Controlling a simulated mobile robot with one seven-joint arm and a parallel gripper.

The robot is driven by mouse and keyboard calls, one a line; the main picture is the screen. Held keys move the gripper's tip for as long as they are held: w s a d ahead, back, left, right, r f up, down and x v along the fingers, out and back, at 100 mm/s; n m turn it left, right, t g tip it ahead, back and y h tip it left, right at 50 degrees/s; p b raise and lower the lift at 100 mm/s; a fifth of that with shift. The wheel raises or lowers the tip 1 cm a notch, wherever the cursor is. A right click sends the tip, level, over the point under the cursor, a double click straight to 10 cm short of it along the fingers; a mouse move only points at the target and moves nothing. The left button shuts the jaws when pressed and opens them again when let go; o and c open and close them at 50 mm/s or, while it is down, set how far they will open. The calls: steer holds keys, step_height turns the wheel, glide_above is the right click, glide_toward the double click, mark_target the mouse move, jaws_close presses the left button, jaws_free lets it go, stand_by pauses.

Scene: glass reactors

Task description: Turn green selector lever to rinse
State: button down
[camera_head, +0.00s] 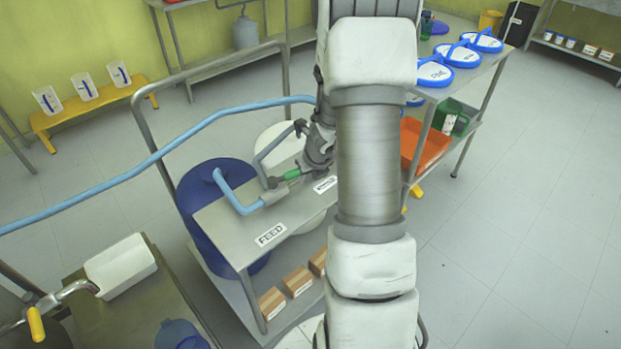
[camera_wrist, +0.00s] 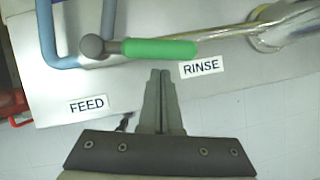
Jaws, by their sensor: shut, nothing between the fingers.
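The green selector lever (camera_wrist: 160,49) lies across the upper part of the wrist view. Its grey pivot (camera_wrist: 93,46) is at the left end, and the green handle points right toward the RINSE label (camera_wrist: 201,66). The FEED label (camera_wrist: 88,105) is lower left. My gripper (camera_wrist: 160,74) is shut and empty, its tips just below the middle of the handle in the picture; I cannot tell whether they touch it. In the head view the green lever (camera_head: 291,174) shows small beside my wrist, with the FEED label (camera_head: 270,234) nearer and the RINSE label (camera_head: 325,184) to the right.
Blue pipe (camera_head: 235,190) and grey pipe rise around the valve on the metal shelf (camera_head: 225,225). A blue drum (camera_head: 205,205) stands behind it. A metal rail frame (camera_head: 150,130) is to the left. A shelf at right holds blue-rimmed lids (camera_head: 435,74) and an orange tray (camera_head: 424,146).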

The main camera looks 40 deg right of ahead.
stand_by(0.3)
steer(key=shift+w+d+n+y+p, duration=0.3)
steer(key=shift+w+n+p, duration=0.25)
steer(key=shift+n, duration=0.2)
steer(key=shift+w+d+n+y+p, duration=0.3)
steer(key=shift+w+n+p, duration=0.15)
steer(key=shift+n, duration=0.3)
